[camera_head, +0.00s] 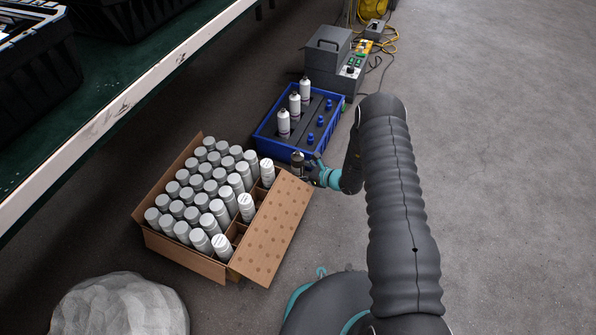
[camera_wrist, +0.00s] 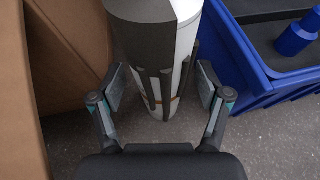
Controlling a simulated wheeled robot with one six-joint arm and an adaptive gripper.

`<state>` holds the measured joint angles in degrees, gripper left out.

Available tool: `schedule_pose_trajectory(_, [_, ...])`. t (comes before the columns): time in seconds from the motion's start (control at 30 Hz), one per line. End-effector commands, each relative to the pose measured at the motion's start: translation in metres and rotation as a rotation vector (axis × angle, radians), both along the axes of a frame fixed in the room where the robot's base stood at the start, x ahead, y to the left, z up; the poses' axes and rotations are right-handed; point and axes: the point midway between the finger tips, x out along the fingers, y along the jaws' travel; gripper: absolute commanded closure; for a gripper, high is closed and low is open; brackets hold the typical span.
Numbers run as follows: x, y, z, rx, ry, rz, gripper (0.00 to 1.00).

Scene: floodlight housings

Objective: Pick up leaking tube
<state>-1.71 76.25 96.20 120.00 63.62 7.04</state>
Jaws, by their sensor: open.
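A tube (camera_wrist: 148,45) with a dark grey and white side fills the middle of the wrist view. It stands between the cardboard box and the blue crate, and its lower end appears to be on the floor. It also shows small in the head view (camera_head: 297,158), partly hidden by my gripper. My gripper (camera_wrist: 160,88) is open, with one finger on each side of the tube; the wrist view does not clearly show contact. My gripper also shows in the head view (camera_head: 310,176). No leak can be made out.
The open cardboard box (camera_head: 262,240) holds many grey-capped tubes, left of my gripper. The blue crate (camera_head: 275,148), close by on the right in the wrist view, holds three white tubes and blue pegs. A grey machine (camera_head: 328,52) stands behind. Floor at right is clear.

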Motion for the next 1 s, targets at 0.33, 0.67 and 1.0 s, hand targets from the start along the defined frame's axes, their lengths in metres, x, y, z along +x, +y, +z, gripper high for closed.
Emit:
schedule_pose_trajectory(0.33, [0.0038, 0.0067, -0.0046, 0.0, 0.001, 0.0, 0.24])
schedule_pose_trajectory(0.67, [0.004, 0.0066, -0.0042, 0.0, 0.0, 0.0, 0.96])
schedule_pose_trajectory(1.0, [0.0044, 0.0067, 0.0015, 0.0, -0.001, 0.0, 0.96])
